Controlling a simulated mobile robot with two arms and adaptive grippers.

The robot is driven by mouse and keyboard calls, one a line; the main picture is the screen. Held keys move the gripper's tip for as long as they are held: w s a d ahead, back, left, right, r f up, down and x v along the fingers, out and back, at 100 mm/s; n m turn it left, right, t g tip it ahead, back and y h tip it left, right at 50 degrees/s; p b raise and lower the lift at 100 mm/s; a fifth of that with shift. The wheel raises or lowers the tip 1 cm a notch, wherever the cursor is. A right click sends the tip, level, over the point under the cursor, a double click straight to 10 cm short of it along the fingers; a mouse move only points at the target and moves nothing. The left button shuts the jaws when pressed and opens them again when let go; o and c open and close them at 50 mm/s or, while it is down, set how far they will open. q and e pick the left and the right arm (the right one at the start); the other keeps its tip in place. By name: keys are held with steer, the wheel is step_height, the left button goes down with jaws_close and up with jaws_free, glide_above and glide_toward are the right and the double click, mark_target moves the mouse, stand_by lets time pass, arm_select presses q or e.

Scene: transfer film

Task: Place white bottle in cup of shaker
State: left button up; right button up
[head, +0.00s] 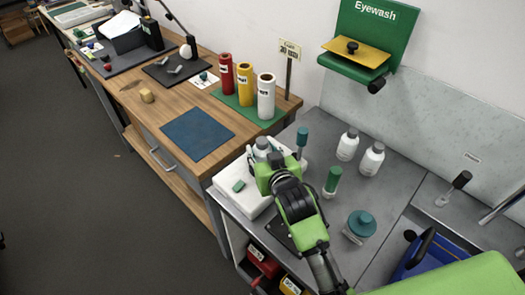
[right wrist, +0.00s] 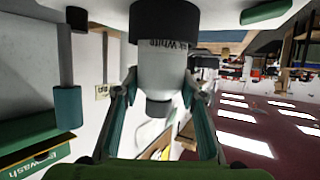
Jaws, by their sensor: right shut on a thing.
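The white bottle (right wrist: 163,66) with a grey cap is between the fingers of my right gripper (right wrist: 160,84), which is shut on it. In the head view the bottle (head: 262,149) shows just beyond the right gripper (head: 268,166), upright over the white shaker (head: 257,203). The shaker's dark cup (right wrist: 164,22) surrounds or overlaps the bottle's lower end in the wrist view. I cannot tell whether the bottle rests on the cup's bottom. In the head view the cup is hidden by my gripper. My left gripper is not in view.
A teal-topped tool (head: 302,138) stands close to the gripper. Two white bottles (head: 348,145) (head: 371,159), a green-capped vial (head: 332,181) and a teal round item (head: 361,223) stand on the grey bench (head: 395,190). The wooden table (head: 180,97) lies to the left.

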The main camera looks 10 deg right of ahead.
steer(key=o, duration=1.1)
steer(key=shift+s, duration=0.1)
steer(key=shift+o, duration=0.7)
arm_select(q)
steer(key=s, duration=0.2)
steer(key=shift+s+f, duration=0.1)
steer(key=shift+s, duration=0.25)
arm_select(e)
steer(key=shift+r, duration=0.1)
arm_select(q)
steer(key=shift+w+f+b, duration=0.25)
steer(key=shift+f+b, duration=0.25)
steer(key=shift+b, duration=0.05)
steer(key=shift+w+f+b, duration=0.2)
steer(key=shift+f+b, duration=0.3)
arm_select(e)
steer(key=v, duration=1.2)
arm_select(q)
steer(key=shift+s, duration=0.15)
